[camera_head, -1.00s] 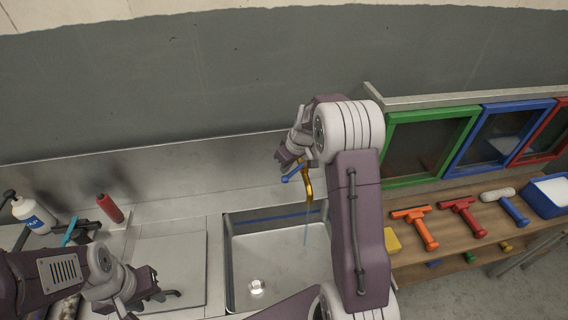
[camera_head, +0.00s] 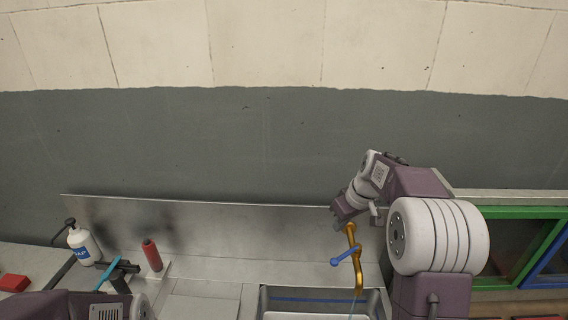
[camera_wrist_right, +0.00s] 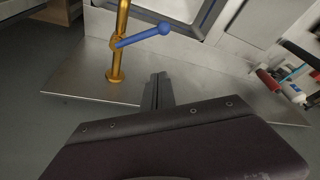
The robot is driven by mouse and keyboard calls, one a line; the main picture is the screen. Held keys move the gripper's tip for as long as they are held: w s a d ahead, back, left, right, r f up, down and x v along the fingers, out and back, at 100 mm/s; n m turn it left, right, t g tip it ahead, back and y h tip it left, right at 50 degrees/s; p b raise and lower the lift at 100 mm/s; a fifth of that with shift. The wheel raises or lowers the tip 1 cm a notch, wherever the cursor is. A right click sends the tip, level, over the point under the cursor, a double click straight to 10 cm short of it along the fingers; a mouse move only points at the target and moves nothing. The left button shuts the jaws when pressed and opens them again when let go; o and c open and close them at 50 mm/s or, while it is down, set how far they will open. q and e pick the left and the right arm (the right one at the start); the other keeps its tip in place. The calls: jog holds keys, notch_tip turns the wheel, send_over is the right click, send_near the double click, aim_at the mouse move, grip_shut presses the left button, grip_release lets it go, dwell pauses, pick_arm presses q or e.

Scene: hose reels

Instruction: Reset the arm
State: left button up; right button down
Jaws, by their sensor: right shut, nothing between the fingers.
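My right gripper shows in the head view (camera_head: 374,214) beside the top of the gold tap (camera_head: 357,270). In the right wrist view its fingers (camera_wrist_right: 158,92) are together with nothing between them. They are apart from the tap (camera_wrist_right: 116,62) and its blue lever (camera_wrist_right: 146,35). A thin blue stream runs below the tap. Part of my left arm shows at the lower left of the head view; its gripper is out of frame.
A white pump bottle (camera_head: 83,246), a red bottle (camera_head: 151,254) and a turquoise-handled tool (camera_head: 107,274) stand on the left counter. A red block (camera_head: 14,283) lies farther left. Green and blue framed panels stand right of my right arm. The wall behind is bare.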

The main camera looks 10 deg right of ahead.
jog(key=s+a+f+n+g+b, duration=0.15)
jog(key=s+a+f+b, duration=0.25)
jog(key=s+a+f, duration=0.4)
jog(key=s+a+f+m+g+h+b, duration=0.1)
jog(key=s+f+m, duration=0.4)
jog(key=s+f, duration=0.5)
jog(key=s+a, duration=0.1)
jog(key=s, duration=0.3)
jog(key=shift+a+b, duration=0.15)
jog(key=shift+b, duration=0.25)
jog(key=shift+s, duration=0.15)
